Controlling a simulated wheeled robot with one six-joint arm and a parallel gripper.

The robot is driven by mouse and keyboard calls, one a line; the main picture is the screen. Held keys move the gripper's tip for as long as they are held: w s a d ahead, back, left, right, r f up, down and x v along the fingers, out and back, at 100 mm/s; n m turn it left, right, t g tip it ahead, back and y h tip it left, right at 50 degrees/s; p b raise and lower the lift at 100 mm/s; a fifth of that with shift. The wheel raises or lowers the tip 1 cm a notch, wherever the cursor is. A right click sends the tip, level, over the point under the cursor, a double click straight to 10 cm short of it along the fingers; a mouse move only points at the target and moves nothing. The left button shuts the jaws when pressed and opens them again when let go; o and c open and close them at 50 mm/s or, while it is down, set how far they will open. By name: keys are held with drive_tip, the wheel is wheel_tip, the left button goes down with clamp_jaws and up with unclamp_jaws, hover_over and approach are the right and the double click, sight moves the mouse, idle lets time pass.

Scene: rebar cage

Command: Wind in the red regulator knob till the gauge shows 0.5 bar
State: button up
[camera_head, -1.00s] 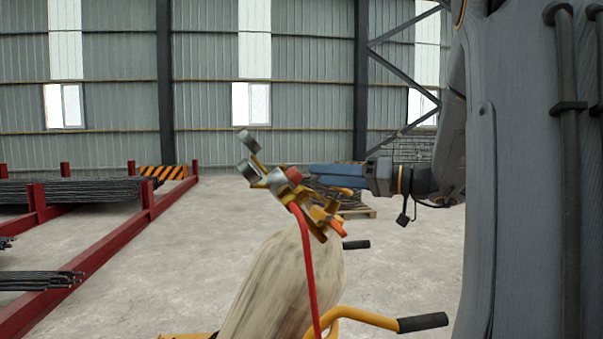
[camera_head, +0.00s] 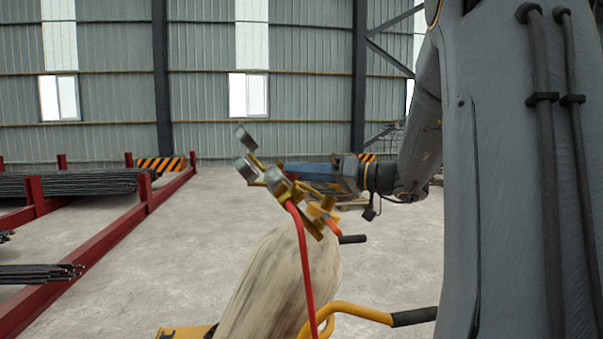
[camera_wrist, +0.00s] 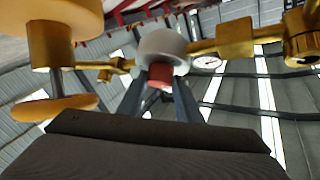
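The brass regulator (camera_head: 280,186) sits at the top of a pale, worn gas cylinder (camera_head: 275,285), with two round gauges (camera_head: 246,168) on its left, seen edge-on. In the wrist view the red knob (camera_wrist: 160,76) is straight ahead, below a pale round cap (camera_wrist: 163,44). My gripper (camera_wrist: 160,84) has one finger on each side of the knob; whether they press on it I cannot tell. In the head view my gripper (camera_head: 288,171) reaches the regulator from the right. A small white gauge face (camera_wrist: 207,62) shows in the wrist view, too small to read.
A red hose (camera_head: 305,260) hangs from the regulator in front of the cylinder. A yellow trolley handle with a black grip (camera_head: 412,316) is at lower right. Red racks with rebar (camera_head: 85,183) stand at left. The floor between is clear.

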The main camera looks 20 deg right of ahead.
drive_tip(key=shift+s+a+r+m+t+h+b, duration=0.1)
drive_tip(key=shift+m+t+h+b, duration=0.1)
drive_tip(key=shift+m+h+b, duration=0.6)
drive_tip(key=shift+a+m+t+h+b, duration=0.1)
drive_tip(key=shift+m+t+h+b, duration=0.1)
drive_tip(key=shift+m+h+b, duration=0.55)
drive_tip(key=shift+r+m+h+b, duration=0.15)
drive_tip(key=shift+m+h+b, duration=0.15)
drive_tip(key=shift+m+h, duration=1.2)
drive_tip(key=shift+m+y, duration=0.25)
drive_tip(key=o, duration=1)
drive_tip(key=shift+s, duration=0.1)
drive_tip(key=b+v, duration=0.1)
drive_tip(key=v, duration=0.6)
drive_tip(key=shift+s+d+r+b, duration=0.15)
drive_tip(key=shift+s+r+b, duration=0.1)
drive_tip(key=shift+b, duration=0.1)
